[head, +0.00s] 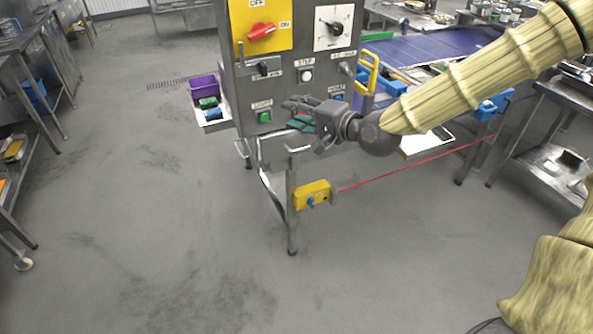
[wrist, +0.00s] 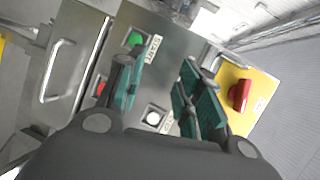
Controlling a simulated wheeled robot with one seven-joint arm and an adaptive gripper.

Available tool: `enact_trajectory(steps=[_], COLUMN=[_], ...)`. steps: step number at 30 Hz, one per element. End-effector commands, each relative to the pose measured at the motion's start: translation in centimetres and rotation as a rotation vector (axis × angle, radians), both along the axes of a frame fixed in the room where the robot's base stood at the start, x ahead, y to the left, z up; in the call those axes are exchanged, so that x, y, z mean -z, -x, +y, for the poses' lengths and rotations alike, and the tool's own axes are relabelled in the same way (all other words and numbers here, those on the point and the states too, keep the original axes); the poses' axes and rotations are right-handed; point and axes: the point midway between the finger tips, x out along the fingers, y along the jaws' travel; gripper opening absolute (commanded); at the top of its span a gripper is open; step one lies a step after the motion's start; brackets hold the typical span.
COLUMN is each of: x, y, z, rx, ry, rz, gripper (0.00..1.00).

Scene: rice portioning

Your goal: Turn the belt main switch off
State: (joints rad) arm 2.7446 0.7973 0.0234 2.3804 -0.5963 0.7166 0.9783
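The belt main switch (head: 262,32) is a red rotary knob on a yellow plate at the upper left of the grey control box (head: 285,85). Its handle lies nearly level in the head view, with its right end towards the ON label; OFF is printed above. In the wrist view the red knob (wrist: 238,95) is at the right, beyond the fingers. My gripper (head: 293,114) is in front of the lower part of the box, below the switch. In the wrist view my gripper (wrist: 160,80) has its teal-padded fingers apart, with nothing held between them.
A black dial (head: 335,28) sits right of the switch. A green button (head: 264,116) and a white button (head: 306,75) are below. A yellow sensor box (head: 312,194) with a red line stands under the box. A purple bin (head: 203,87) is at its left. The left floor is clear.

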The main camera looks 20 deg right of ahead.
Motion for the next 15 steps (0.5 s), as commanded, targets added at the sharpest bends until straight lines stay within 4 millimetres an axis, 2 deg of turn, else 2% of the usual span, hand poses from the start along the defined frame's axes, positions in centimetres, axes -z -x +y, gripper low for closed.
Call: enact_trajectory(steps=[1,15], x=[1.2,8.2], y=[0.1,0.6], z=[0.1,0.5], rx=[-0.001,-0.01], ry=[0.009,0.089], rz=[0.007,0.07], gripper=[0.36,0.36])
